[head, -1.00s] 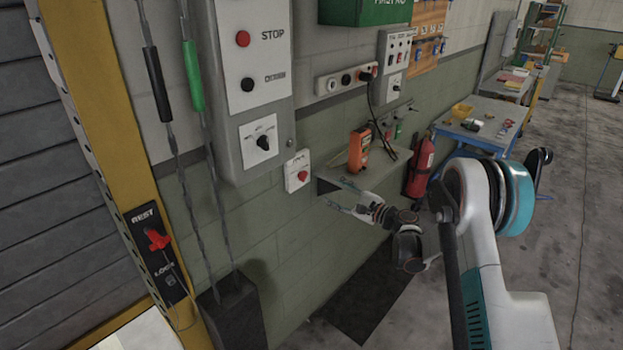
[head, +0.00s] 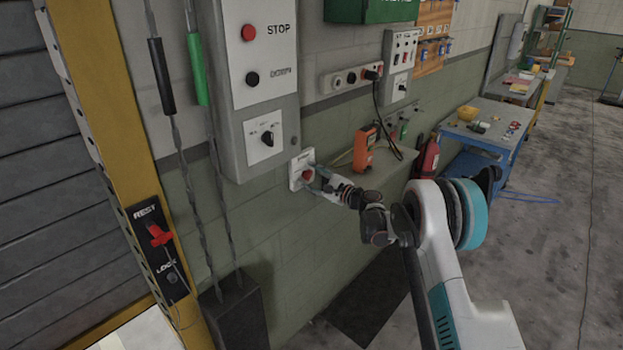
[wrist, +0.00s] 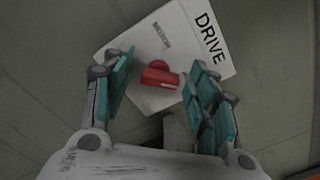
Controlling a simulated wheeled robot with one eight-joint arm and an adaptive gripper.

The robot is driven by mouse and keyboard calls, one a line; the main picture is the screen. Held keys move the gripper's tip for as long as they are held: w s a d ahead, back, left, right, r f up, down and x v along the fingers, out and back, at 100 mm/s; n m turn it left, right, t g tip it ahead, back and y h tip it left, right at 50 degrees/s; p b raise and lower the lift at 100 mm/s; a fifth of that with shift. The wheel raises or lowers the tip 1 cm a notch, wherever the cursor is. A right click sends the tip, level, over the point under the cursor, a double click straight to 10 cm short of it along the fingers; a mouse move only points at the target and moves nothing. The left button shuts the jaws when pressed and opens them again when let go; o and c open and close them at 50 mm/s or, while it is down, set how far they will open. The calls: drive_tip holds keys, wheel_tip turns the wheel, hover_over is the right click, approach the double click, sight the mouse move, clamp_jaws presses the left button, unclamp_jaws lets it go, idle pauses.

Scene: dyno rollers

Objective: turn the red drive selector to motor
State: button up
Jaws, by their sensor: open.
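The red drive selector (wrist: 157,75) is a small knob on a white plate (wrist: 218,62) marked DRIVE, with a smaller word that looks like MOTOR near its upper edge. In the head view the plate (head: 295,165) is on the wall below the grey control box, and the knob (head: 307,175) is partly covered by my fingers. My gripper (wrist: 160,70) is open, with its teal-padded fingers on either side of the knob. The knob's pale-marked end points toward the right finger; I cannot tell whether they touch. In the head view my gripper (head: 314,180) is at the plate.
The grey control box (head: 262,90) with STOP button and black selector is above left. A shelf (head: 385,162) with an orange device (head: 365,150) and hanging cable is close on the right. A fire extinguisher (head: 426,157) and blue workbench (head: 485,130) stand beyond.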

drive_tip(key=c, duration=1.1)
drive_tip(key=shift+o, duration=0.2)
drive_tip(key=shift+n, duration=0.3)
drive_tip(key=n+b, duration=0.2)
drive_tip(key=n, duration=0.1)
drive_tip(key=shift+f+n, duration=0.1)
drive_tip(key=shift+n, duration=0.3)
drive_tip(key=n+b, duration=0.1)
drive_tip(key=n, duration=0.3)
drive_tip(key=shift+s, duration=0.1)
drive_tip(key=n+b, duration=0.1)
drive_tip(key=n, duration=0.4)
drive_tip(key=shift+f, duration=0.1)
drive_tip(key=shift+n+b, duration=0.55)
drive_tip(key=shift+n, duration=1.75)
